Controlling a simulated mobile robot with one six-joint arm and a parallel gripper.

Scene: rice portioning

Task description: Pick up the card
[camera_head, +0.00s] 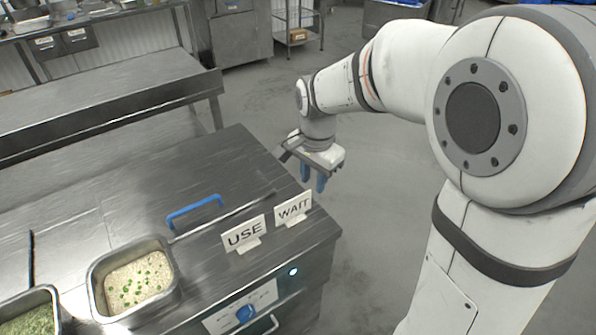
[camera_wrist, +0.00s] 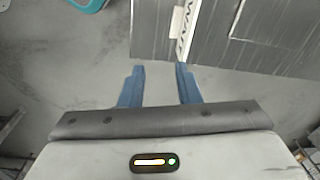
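Two white cards stand upright on the metal counter near its right corner. One card reads USE (camera_head: 244,235). The other, reading WAIT (camera_head: 293,209), stands to its right, closer to the counter edge. In the wrist view the WAIT card (camera_wrist: 181,34) shows at the top, ahead of the fingers and slightly right. My gripper (camera_head: 313,180) has blue fingers and is beyond the counter's right edge, apart from both cards. In the wrist view my gripper (camera_wrist: 160,78) is open, with nothing between its fingers and grey floor below.
The counter (camera_head: 225,165) has a blue handle (camera_head: 195,210) on top. A metal pan of rice with green bits (camera_head: 90,285) and a pan of green food (camera_head: 55,300) are at the left. Free floor (camera_head: 260,105) lies behind.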

